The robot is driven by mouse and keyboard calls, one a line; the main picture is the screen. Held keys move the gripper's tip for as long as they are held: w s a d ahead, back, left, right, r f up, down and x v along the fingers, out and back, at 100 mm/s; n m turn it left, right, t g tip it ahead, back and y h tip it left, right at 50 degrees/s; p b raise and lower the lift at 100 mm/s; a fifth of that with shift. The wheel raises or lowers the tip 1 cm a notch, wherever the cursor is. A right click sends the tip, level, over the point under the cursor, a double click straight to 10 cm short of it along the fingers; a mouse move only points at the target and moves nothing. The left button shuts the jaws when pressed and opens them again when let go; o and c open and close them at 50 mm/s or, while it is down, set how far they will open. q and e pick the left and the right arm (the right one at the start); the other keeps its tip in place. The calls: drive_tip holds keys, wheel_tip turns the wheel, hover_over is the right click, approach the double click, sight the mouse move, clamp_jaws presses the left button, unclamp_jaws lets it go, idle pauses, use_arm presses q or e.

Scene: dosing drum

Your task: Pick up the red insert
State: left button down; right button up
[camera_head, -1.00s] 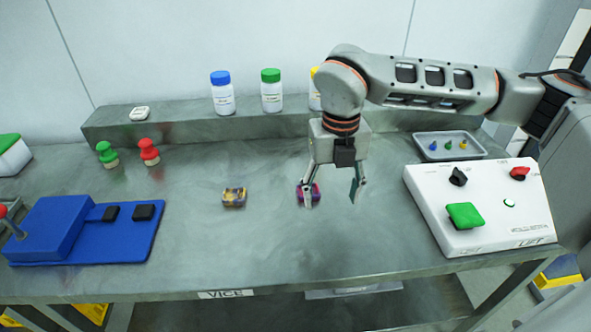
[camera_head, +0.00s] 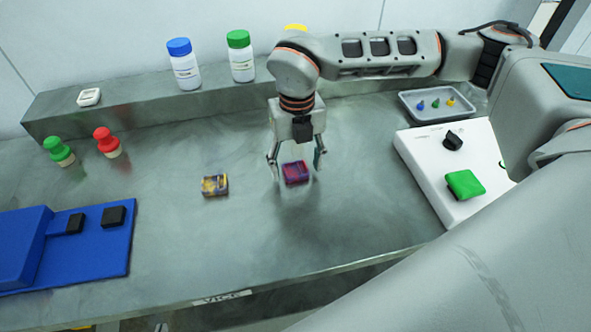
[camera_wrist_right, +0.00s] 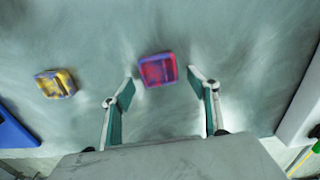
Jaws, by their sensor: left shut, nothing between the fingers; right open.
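A small red-and-purple block (camera_head: 296,173) lies on the grey bench; it also shows in the right wrist view (camera_wrist_right: 157,69). My right gripper (camera_head: 297,176) is open, fingers pointing down, with one finger on each side of this block in the head view. In the right wrist view, the block sits just beyond the gap between the open fingertips (camera_wrist_right: 161,88), and no contact shows. A red knob-shaped piece (camera_head: 107,142) with a pale base stands upright at the left of the bench. My left gripper is not in view.
A yellow-and-purple block (camera_head: 215,185) lies left of the gripper. A green knob-shaped piece (camera_head: 59,151) stands beside the red one. A blue fixture (camera_head: 70,245) is at front left, a white control box (camera_head: 425,170) at right. Bottles stand on the rear ledge (camera_head: 130,108).

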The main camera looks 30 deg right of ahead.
sight(297, 175)
drive_tip(key=shift+f, duration=0.65)
drive_tip(key=c, duration=1.1)
drive_tip(key=shift+c, duration=0.2)
drive_tip(key=shift+r, duration=0.1)
wheel_tip(297, 175, up, 20)
